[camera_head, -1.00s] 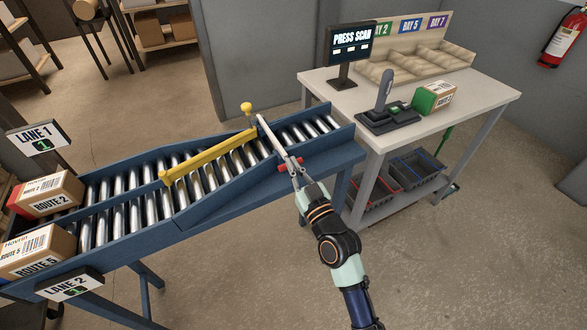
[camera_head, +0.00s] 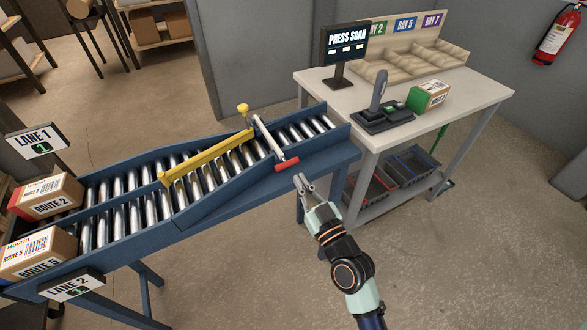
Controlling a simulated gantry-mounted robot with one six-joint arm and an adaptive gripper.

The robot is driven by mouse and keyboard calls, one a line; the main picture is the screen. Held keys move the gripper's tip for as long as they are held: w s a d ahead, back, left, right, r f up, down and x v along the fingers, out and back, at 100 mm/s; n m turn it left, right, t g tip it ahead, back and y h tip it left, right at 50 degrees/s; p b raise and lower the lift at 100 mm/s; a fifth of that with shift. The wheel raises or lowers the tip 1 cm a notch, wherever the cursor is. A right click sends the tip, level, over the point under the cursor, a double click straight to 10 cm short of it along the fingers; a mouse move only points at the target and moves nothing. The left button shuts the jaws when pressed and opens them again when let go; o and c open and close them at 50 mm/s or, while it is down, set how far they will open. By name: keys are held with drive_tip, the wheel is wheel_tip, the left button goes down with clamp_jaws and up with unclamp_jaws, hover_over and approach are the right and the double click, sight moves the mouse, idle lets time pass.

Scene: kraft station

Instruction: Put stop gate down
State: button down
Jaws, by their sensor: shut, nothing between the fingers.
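The stop gate (camera_head: 270,138) is a pale bar with a red handle (camera_head: 287,164) at its near end. It lies slantwise across the blue roller conveyor (camera_head: 215,200), near its right end, with the red handle at the near side rail. My gripper (camera_head: 302,180) is shut and empty. It is just in front of the conveyor's near side, below and right of the red handle and apart from it.
A yellow diverter arm (camera_head: 208,157) lies along the rollers left of the gate. Two boxes, Route 2 (camera_head: 46,197) and Route 5 (camera_head: 38,253), sit at the left end. A table (camera_head: 470,100) with a scanner (camera_head: 383,105), screen (camera_head: 345,42) and box (camera_head: 430,96) stands right.

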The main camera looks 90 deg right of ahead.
drive_tip(key=shift+s+a+f+b, duration=0.3)
drive_tip(key=shift+s+a+f, duration=0.1)
drive_tip(key=shift+a, duration=0.25)
drive_tip(key=shift+s+a+f+b, duration=0.25)
drive_tip(key=shift+a+f, duration=0.1)
drive_tip(key=shift+a, duration=0.25)
drive_tip(key=shift+w, duration=0.1)
drive_tip(key=w+a+r+n+t+y+p, duration=0.3)
drive_tip(key=w+a+r+n+t+y, duration=0.15)
drive_tip(key=w+a, duration=0.5)
drive_tip(key=w+a+r+n+t+y+p, duration=0.35)
drive_tip(key=w+a+y, duration=0.25)
drive_tip(key=w, duration=0.7)
drive_tip(key=w+a+r+n+g+y+p, duration=0.1)
drive_tip(key=w+a+r+y+p, duration=0.15)
drive_tip(key=a, duration=0.55)
drive_tip(key=w+a+r+n+g+y+p, duration=0.2)
drive_tip(key=a+y, duration=0.1)
drive_tip(key=a, duration=0.6)
drive_tip(key=w+a+r+n+g+y+p, duration=0.1)
drive_tip(key=w+a+r+y+p, duration=0.15)
drive_tip(key=a, duration=0.55)
wheel_tip(320, 180, up, 37)
drive_tip(key=a+p, duration=0.1)
drive_tip(key=p, duration=3.6)
drive_tip(key=shift+s+r+p, duration=0.15)
drive_tip(key=shift+s+p, duration=0.2)
